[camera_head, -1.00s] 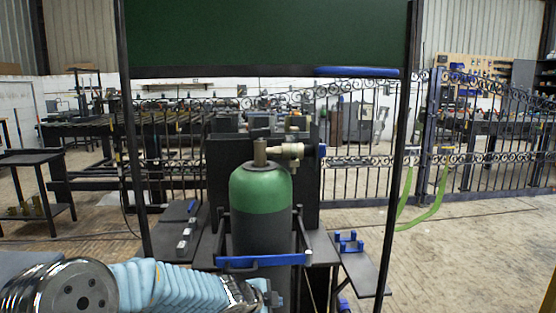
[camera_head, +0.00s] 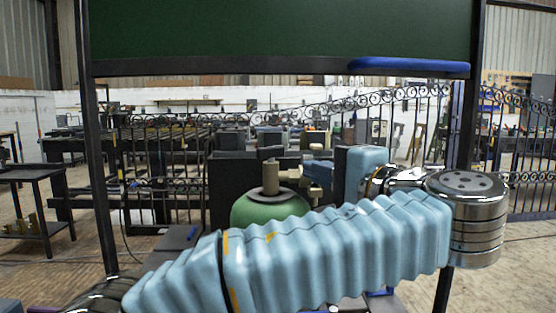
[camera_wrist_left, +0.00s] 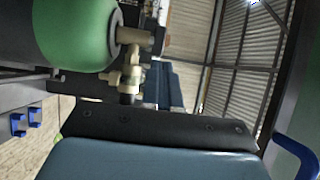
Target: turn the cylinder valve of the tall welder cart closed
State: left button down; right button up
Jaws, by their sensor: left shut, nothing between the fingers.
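The green-topped gas cylinder (camera_head: 262,208) stands on the welder cart, its lower part hidden behind my left arm in the head view. Its tan valve stem (camera_head: 270,178) rises from the top, and the side body is partly covered by my gripper. In the left wrist view the green cylinder top (camera_wrist_left: 80,30) lies sideways with the brass-coloured valve (camera_wrist_left: 130,55) and a dark knob (camera_wrist_left: 127,98). My left gripper (camera_head: 316,170) is shut and empty, close beside the valve; its blue-grey fingers (camera_wrist_left: 165,85) show in the wrist view. Contact cannot be told. My right gripper is out of view.
A dark green panel (camera_head: 270,30) in a black frame hangs above, with a blue bar (camera_head: 408,66) along its lower right edge. A black frame post (camera_head: 100,180) stands left. An ornate metal gate (camera_head: 520,150) and work tables are behind.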

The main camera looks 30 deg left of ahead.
aim_at(264, 155)
pick_arm(q)
jog(key=x, duration=1.3)
jog(key=shift+f+p, duration=0.15)
jog(key=shift+p, duration=0.2)
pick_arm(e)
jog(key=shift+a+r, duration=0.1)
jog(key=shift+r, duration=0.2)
pick_arm(q)
jog(key=shift+a, duration=0.1)
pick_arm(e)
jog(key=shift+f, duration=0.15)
pick_arm(q)
jog(key=shift+s+m+t+h+b, duration=0.1)
jog(key=shift+m+t+h+b, duration=0.3)
jog(key=shift+t, duration=0.1)
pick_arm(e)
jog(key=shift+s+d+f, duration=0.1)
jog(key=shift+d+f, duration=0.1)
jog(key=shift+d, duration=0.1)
pick_arm(q)
jog(key=shift+a+t, duration=0.15)
jog(key=shift+t, duration=0.15)
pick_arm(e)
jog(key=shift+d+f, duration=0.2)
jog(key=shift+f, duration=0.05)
